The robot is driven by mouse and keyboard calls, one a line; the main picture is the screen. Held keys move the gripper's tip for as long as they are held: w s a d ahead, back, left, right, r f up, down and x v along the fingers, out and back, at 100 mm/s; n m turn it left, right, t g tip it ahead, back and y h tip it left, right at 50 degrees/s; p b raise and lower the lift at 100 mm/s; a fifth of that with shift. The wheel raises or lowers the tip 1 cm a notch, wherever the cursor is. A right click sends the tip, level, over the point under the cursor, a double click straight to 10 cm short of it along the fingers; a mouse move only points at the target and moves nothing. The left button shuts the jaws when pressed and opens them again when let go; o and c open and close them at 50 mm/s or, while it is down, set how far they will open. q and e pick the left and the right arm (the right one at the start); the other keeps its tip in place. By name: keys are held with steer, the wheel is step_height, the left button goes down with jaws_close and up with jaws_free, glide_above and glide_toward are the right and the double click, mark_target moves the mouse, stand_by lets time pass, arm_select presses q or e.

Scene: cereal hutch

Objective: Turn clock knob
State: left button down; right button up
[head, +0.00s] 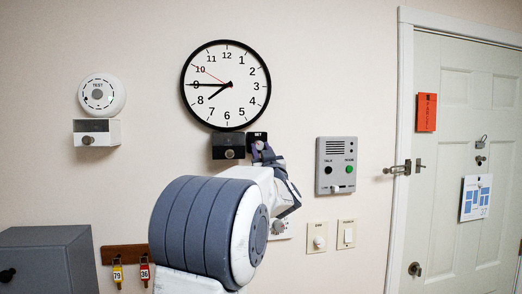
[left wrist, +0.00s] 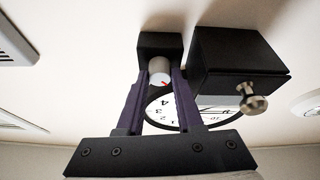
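The wall clock (head: 226,85) is round and white with a black rim, and a thin red hand shows on its face. Below it, a small black box labelled SET (head: 257,136) carries a light grey round knob, the clock knob (left wrist: 159,70), with a red mark. My left gripper (head: 262,153) is at this knob. In the left wrist view, its two purple fingers (left wrist: 160,77) lie on either side of the knob with no clear gap, so it looks shut on it. In the head view, the gripper partly hides the knob. My right gripper is not in view.
A black box with a metal knob (head: 229,148) is just left of the SET box and close to my fingers. A grey intercom panel (head: 336,165) is to the right, beside a door (head: 470,150). A round TEST device (head: 101,95) is on the left wall.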

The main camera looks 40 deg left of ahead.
arm_select(q)
steer(key=shift+m, duration=0.5)
steer(key=m+t+h+b, duration=0.1)
steer(key=m, duration=0.2)
steer(key=shift+s, duration=0.15)
steer(key=m+h, duration=0.1)
steer(key=m, duration=0.1)
steer(key=m+t+h+b, duration=0.1)
steer(key=shift+a+m+t, duration=0.1)
steer(key=shift+m+t, duration=0.2)
steer(key=shift+m, duration=0.1)
steer(key=m+h, duration=0.1)
steer(key=m, duration=0.1)
steer(key=m+h+b, duration=0.1)
steer(key=m, duration=0.2)
steer(key=shift+s+r+t, duration=0.1)
steer(key=shift+s+t, duration=0.05)
steer(key=shift+t, duration=0.15)
steer(key=shift+a+r+m+h, duration=0.1)
steer(key=shift+m+h, duration=0.5)
steer(key=shift+m, duration=0.5)
steer(key=m+h, duration=0.1)
steer(key=m, duration=0.1)
steer(key=shift+r+m+p, duration=0.15)
steer(key=shift+m+p, duration=0.15)
steer(key=shift+m+h+p, duration=0.4)
steer(key=shift+m+p, duration=0.15)
steer(key=shift+m, duration=0.25)
steer(key=shift+m, duration=0.3)
